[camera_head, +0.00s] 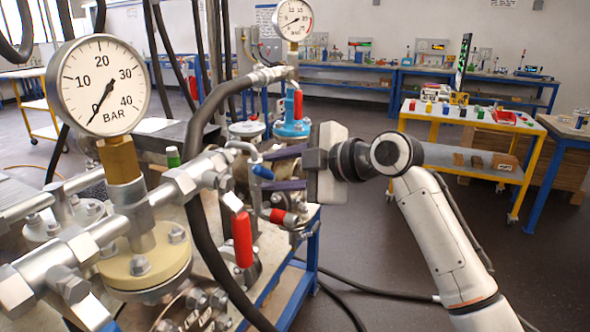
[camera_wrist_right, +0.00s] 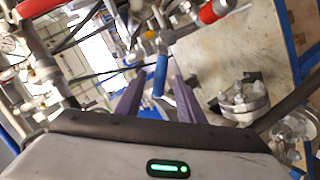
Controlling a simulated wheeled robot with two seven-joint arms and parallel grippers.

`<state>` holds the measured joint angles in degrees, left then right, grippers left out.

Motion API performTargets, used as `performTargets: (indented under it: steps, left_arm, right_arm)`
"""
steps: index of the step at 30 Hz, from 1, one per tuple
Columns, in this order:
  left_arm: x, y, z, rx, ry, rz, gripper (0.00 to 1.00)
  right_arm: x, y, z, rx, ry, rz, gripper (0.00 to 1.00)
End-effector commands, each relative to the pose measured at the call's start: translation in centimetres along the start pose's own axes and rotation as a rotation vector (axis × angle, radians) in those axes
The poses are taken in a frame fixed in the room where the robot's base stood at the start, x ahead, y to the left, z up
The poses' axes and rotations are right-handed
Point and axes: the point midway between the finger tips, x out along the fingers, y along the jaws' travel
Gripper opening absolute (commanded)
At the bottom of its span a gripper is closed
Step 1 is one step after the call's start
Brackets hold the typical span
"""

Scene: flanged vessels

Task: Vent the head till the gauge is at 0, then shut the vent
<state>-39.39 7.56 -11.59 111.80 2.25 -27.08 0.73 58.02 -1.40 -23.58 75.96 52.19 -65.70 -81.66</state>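A large round gauge (camera_head: 101,85) marked in BAR stands at the left of the head view; its needle points down-left, at about 0. A smaller gauge (camera_head: 293,19) stands at the top; its reading is too small to be sure of. My right gripper (camera_head: 272,171) reaches in from the right among the valves, its two dark purple fingers apart. A blue valve handle (camera_head: 262,171) is at its fingertips. In the wrist view the blue handle (camera_wrist_right: 160,76) stands between the fingers, nearer the right one, and they do not look closed on it. My left gripper is not in view.
Red handles (camera_head: 242,240) (camera_head: 298,103) (camera_head: 279,215) sit on nearby valves. A thick black hose (camera_head: 203,215) arches in front of the pipework. A yellow-framed cart (camera_head: 470,115) with small coloured items stands at the right. The floor between is mostly clear.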

Motion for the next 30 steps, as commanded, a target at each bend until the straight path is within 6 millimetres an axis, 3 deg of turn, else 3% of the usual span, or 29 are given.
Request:
performTargets:
  steps: [3,9,21,22,26,28,30]
  left_arm:
    - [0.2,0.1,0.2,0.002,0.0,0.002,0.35]
    - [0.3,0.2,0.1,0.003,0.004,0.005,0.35]
    - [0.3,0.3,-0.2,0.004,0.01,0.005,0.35]
    - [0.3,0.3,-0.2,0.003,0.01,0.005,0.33]
    - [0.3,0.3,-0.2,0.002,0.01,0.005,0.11]
    - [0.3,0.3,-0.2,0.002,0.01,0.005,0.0]
    - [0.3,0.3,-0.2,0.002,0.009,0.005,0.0]
  right_arm:
    - [-2.6,0.0,0.2,-0.003,-0.002,0.004,0.35]
    - [-5.7,0.0,0.2,0.0,-0.003,0.002,0.35]
    - [-6.8,0.0,0.0,0.001,0.0,0.0,0.35]
    - [-6.8,0.0,0.0,0.001,0.0,0.0,0.35]
    - [-6.4,-0.8,0.8,0.031,-0.008,0.002,0.35]
    - [-5.8,-2.4,2.1,0.091,-0.024,0.007,0.35]
    - [-4.9,-5.0,4.3,0.189,-0.051,0.017,0.35]
